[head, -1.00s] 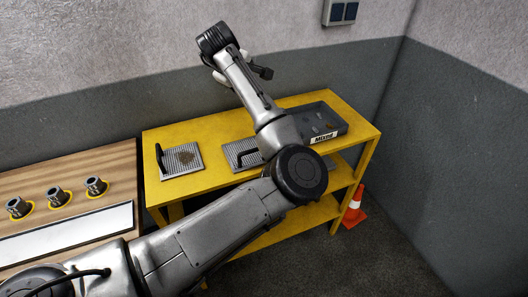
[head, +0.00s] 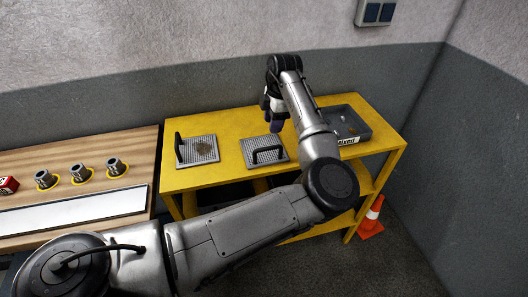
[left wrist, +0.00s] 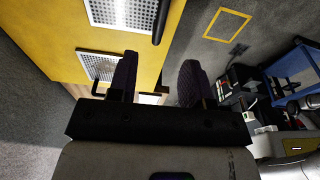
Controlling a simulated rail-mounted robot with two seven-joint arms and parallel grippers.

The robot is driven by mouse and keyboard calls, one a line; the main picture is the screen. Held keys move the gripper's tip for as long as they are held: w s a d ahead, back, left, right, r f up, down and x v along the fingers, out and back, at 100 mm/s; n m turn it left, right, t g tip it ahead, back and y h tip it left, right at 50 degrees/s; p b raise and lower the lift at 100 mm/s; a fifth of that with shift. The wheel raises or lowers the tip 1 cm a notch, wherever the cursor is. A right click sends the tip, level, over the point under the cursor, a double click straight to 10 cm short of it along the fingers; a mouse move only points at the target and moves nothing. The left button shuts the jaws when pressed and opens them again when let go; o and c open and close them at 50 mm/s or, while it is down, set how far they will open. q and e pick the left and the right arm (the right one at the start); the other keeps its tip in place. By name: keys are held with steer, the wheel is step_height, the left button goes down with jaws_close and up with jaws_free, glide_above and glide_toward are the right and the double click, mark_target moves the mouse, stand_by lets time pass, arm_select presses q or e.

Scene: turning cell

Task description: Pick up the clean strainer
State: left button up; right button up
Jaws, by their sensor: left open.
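The clean strainer (head: 274,144), a perforated metal plate with a black bar handle along its front, lies on the yellow table (head: 226,174). A second strainer (head: 205,150) with a brown smudge and a handle on its left edge lies to its left. My left gripper (head: 275,122) points down, open and empty, above the back of the clean strainer, apart from it. In the left wrist view, the open fingers (left wrist: 157,78) show with nothing between them. The near plate at the top (left wrist: 118,12) looks like the clean strainer, cut off by the frame. My right gripper is out of view.
A grey tray (head: 369,138) with a label and small items stands on the table's right. A wooden bench (head: 118,171) with several grey cups stands at the left. An orange cone (head: 371,222) is on the floor at right. The wall is close behind the table.

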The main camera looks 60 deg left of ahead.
arm_select(q)
glide_above(269, 147)
steer(key=f, duration=0.4)
steer(key=shift+w+f+b, duration=0.15)
steer(key=shift+w+b, duration=0.15)
steer(key=shift+w, duration=0.05)
steer(key=shift+s+f+b, duration=0.2)
steer(key=shift+f+b, duration=0.15)
steer(key=shift+f, duration=1)
steer(key=shift+s+f+b, duration=0.2)
steer(key=shift+f+b, duration=0.15)
steer(key=shift+f, duration=0.95)
steer(key=shift+a, duration=0.1)
steer(key=shift+c, duration=0.3)
jaws_close()
steer(key=shift+r, duration=0.1)
